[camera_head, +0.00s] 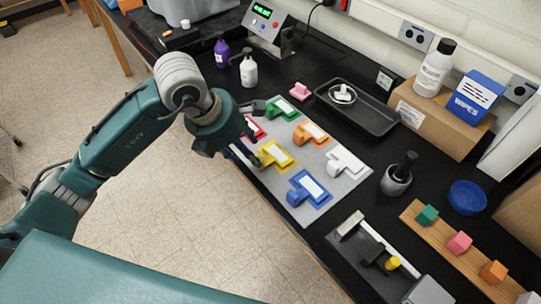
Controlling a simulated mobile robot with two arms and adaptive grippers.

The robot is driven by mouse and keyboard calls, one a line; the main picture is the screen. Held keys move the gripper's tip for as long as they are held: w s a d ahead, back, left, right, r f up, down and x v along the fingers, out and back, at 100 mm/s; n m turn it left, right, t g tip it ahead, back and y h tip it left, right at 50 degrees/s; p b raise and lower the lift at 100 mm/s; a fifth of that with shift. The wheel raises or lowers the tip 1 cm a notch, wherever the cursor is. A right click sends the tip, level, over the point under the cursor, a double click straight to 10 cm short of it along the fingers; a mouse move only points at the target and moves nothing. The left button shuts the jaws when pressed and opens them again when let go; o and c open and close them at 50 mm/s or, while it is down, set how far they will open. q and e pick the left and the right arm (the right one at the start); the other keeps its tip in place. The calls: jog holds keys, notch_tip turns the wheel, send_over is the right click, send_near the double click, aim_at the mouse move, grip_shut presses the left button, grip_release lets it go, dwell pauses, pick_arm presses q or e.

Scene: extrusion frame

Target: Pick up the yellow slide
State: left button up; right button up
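The yellow slide (279,151), with a white label and a raised yellow tab at its left end, lies on a grey mat (345,187) on the black bench. My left gripper (256,134) reaches in from the left at the mat's near left edge. Its two grey fingers are spread apart, one by the green slide and one close to the yellow slide's tab. I cannot tell whether that finger touches the tab. A red slide (259,130) shows partly between the fingers, partly hidden by the gripper. My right gripper is not in view.
Green (281,108), orange (311,134), white (346,161) and blue (309,189) slides lie close around on the mat. A black tray (378,115) stands behind. A microscope-like stage (372,250) sits at front right. Bottles (249,72) stand at the back left.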

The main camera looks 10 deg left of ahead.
aim_at(270, 156)
pick_arm(q)
jog(key=shift+w+d+f, duration=0.1)
jog(key=shift+d+f, duration=0.05)
jog(key=shift+f, duration=0.25)
jog(key=p+x, duration=0.2)
jog(key=x, duration=0.2)
jog(key=shift+w+d+f+p, duration=0.1)
jog(key=shift+w+f+p, duration=0.1)
jog(key=shift+f+p, duration=0.15)
jog(key=shift+w+f, duration=0.1)
jog(key=shift+f, duration=0.2)
grip_shut()
